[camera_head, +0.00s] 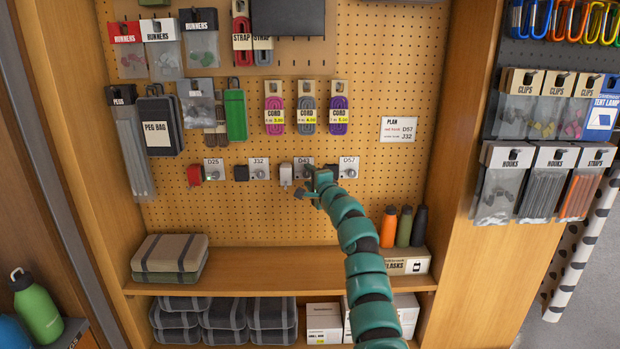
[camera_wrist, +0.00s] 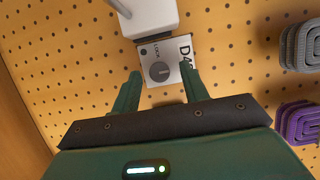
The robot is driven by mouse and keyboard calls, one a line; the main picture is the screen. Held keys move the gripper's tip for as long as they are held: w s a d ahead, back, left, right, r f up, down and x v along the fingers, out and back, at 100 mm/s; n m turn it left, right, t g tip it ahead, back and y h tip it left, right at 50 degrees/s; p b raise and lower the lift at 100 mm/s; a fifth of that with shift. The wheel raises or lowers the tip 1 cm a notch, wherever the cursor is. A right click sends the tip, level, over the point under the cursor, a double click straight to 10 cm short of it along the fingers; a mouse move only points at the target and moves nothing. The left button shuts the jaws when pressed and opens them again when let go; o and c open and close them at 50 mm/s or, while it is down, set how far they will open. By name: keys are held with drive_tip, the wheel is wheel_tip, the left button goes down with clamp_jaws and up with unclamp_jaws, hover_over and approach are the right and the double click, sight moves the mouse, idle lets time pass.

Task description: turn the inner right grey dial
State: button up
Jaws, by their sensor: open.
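The inner right grey dial (camera_wrist: 160,72) sits on a white plate (camera_wrist: 176,51) marked "LOCK" and "D4…", the last character being cut off by a finger. In the wrist view the dial lies between my two open fingertips (camera_wrist: 161,71), with a gap on each side. I cannot tell how near they are in depth. A white block (camera_wrist: 148,18) sits beside the plate. In the head view my gripper (camera_head: 318,184) is in front of the pegboard and partly hides this dial and its plate, beside the white block (camera_head: 286,174).
Other dials are on the plates D25 (camera_head: 212,175), J32 (camera_head: 260,173) and D57 (camera_head: 351,172). A red block (camera_head: 194,175) and a black block (camera_head: 241,173) sit beside two plates. Cord packs (camera_head: 307,116) hang above. Flasks (camera_head: 404,227) stand on the shelf at lower right.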

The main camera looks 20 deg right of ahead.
drive_tip(key=c, duration=0.9)
drive_tip(key=shift+c, duration=0.2)
